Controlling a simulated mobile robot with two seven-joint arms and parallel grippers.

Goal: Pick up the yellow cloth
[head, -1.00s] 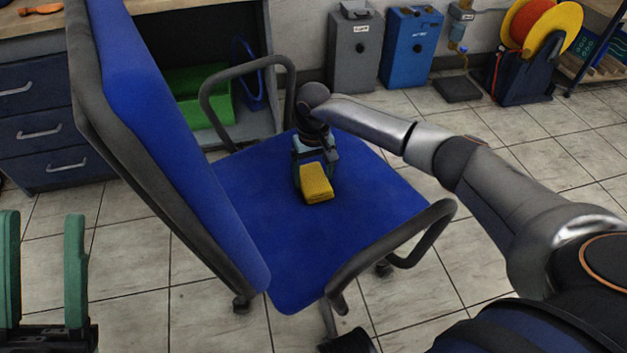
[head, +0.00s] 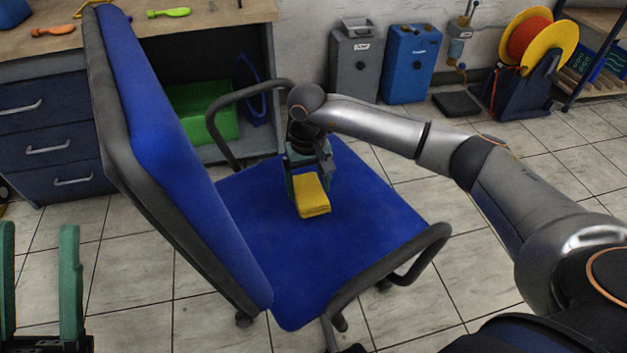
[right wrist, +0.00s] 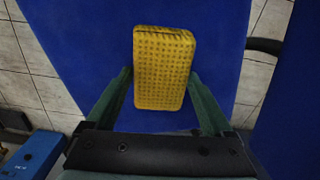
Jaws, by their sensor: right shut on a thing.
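The yellow cloth (head: 312,196) is a folded, textured pad over the blue seat of the office chair (head: 270,228). My right gripper (head: 306,178) reaches down over the seat and is shut on the cloth. In the right wrist view the cloth (right wrist: 165,68) sits between the green fingers, with its far end extending past them. I cannot tell whether the cloth touches the seat or hangs just above it. My left gripper (head: 40,270) is at the lower left, with its two green fingers apart and nothing between them.
The chair's backrest (head: 165,130) rises left of the cloth, and a dark armrest (head: 395,262) stands on the near right. A workbench (head: 200,35) with drawers is behind. A grey box (head: 355,68), a blue box (head: 410,65) and a cable reel (head: 530,50) line the wall. Tiled floor is clear at right.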

